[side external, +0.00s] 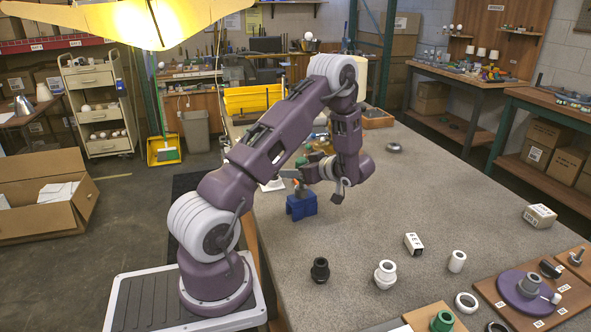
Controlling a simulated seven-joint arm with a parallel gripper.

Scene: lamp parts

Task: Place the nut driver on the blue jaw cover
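The blue jaw cover (301,207) is a small blocky blue piece standing on the grey table, left of my wrist. My gripper (293,179) is at the end of the bent arm, just above the jaw cover. A small orange-red piece (299,188) shows between my gripper and the top of the jaw cover. It may be part of the nut driver, but it is too small to be sure. I cannot tell whether it touches the cover or is held. The finger opening is too small to make out.
A wooden board with a purple disc (522,297) is at the front right. The table right of my arm is mostly clear.

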